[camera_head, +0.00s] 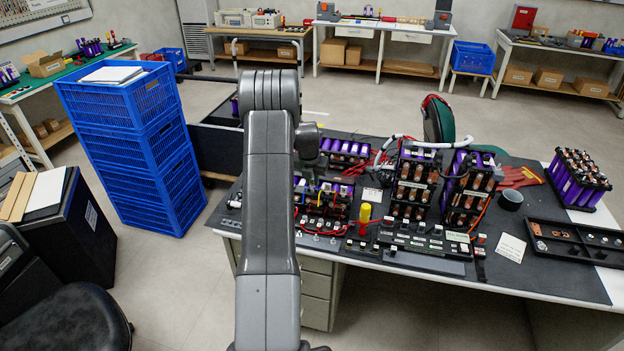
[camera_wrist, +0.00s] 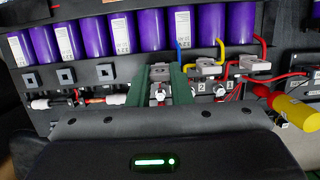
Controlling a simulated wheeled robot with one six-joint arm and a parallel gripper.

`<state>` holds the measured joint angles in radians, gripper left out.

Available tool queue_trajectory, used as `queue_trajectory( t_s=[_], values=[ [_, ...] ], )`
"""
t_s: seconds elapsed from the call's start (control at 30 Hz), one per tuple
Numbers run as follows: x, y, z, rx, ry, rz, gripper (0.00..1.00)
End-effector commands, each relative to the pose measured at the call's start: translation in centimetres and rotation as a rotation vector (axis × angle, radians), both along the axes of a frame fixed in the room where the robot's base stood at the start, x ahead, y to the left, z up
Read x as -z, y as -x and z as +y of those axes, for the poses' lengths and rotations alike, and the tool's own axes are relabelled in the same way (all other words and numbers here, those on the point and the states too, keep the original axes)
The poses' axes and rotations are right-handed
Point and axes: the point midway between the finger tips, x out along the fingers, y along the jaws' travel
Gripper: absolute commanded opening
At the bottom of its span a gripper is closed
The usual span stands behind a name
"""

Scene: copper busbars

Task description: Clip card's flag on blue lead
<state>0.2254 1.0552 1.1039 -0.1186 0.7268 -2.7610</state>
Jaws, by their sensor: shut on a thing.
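My gripper (camera_wrist: 160,84) shows in the wrist view with two green fingers, shut on a small grey clip piece (camera_wrist: 160,71) between the tips. The blue lead (camera_wrist: 180,56) is just right of the fingertips, running down the front of the purple cells towards a grey block (camera_wrist: 207,67). I cannot tell whether the held piece touches the lead. In the head view a small white card (camera_head: 372,194) stands behind the yellow-handled tool, and a larger white card (camera_head: 510,248) lies on the right of the mat; their writing is too small to read. My arm partly hides the work area there.
Purple cells (camera_wrist: 110,32) stand in a row behind the fingers. Yellow (camera_wrist: 220,50) and red (camera_wrist: 262,48) leads are at the right, near a yellow-handled tool (camera_wrist: 298,112). Tall busbar stacks (camera_head: 411,185) stand right of my arm. A black tray (camera_head: 575,240) is at the far right.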

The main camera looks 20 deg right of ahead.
Motion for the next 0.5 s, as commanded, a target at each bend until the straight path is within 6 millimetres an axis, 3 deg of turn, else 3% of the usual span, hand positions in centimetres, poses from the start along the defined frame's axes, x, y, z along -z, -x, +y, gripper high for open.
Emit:
queue_trajectory(
  t_s=[0.5],
  values=[
    [1.1, 0.0, 0.0, 0.000, -0.001, 0.001, 0.02]
  ],
)
